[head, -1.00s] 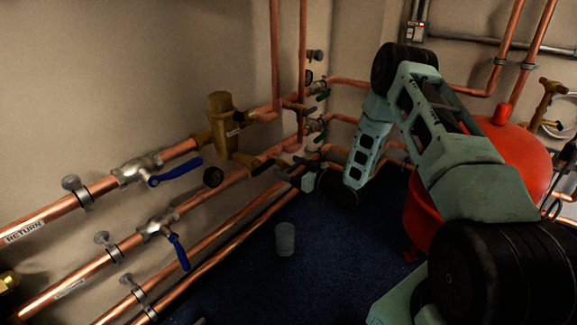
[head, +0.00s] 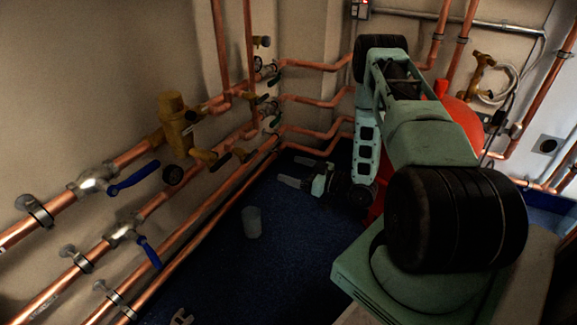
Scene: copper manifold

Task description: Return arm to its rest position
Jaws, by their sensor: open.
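My arm, pale green with black joints, reaches up and forward on the right side of the head view. Its forearm hangs down, and my gripper (head: 287,171) points left at its lower end. The two fingers are apart and nothing shows between them. The gripper is over the blue floor, to the right of the lower copper pipes, and appears clear of them.
Copper pipes (head: 190,221) run along the left wall, with blue-handled valves (head: 134,178) and a brass fitting (head: 175,125). A grey cup (head: 251,222) stands on the floor (head: 290,255). A red tank (head: 463,118) is partly hidden behind my arm.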

